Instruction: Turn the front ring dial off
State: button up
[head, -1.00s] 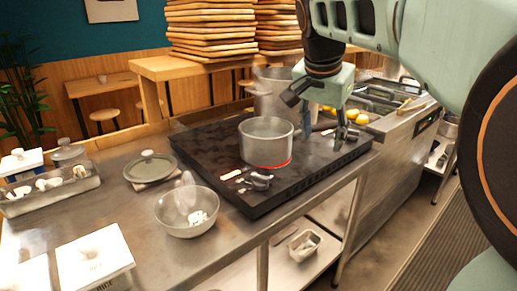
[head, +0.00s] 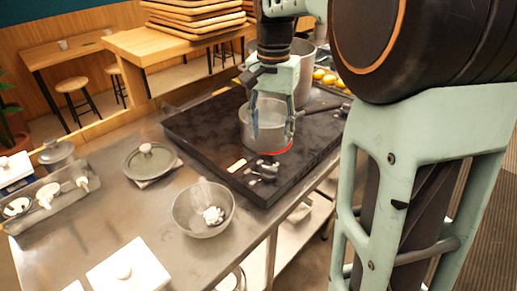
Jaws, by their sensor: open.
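The black cooktop (head: 215,128) stands on the steel counter. A steel pot (head: 258,133) sits on its front ring, and a red glow (head: 285,150) shows along the pot's lower right edge. Silver dials (head: 262,172) sit close together at the cooktop's near edge, beside a small lit display (head: 236,166). I cannot tell the settings of the dials. My gripper (head: 272,128) points down with its fingers apart and empty. In the picture it overlaps the pot, above and behind the dials, and appears apart from them.
A larger pot (head: 294,68) stands at the back of the cooktop, and a dark pan handle (head: 320,105) lies to its right. My arm blocks the right side.

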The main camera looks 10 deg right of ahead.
aim_at(270, 167)
notch_tip(270, 167, down, 10)
jog(key=shift+s+f+b, duration=0.1)
jog(key=shift+f+b, duration=0.05)
jog(key=shift+b, duration=0.6)
jog(key=shift+c, duration=0.3)
jog(key=c, duration=1.1)
jog(key=n+p, duration=0.1)
jog(key=n, duration=0.2)
jog(key=shift+n, duration=0.4)
jog(key=n+p, duration=0.1)
jog(key=n, duration=0.3)
jog(key=shift+n+p, duration=0.35)
jog(key=shift+n, duration=0.35)
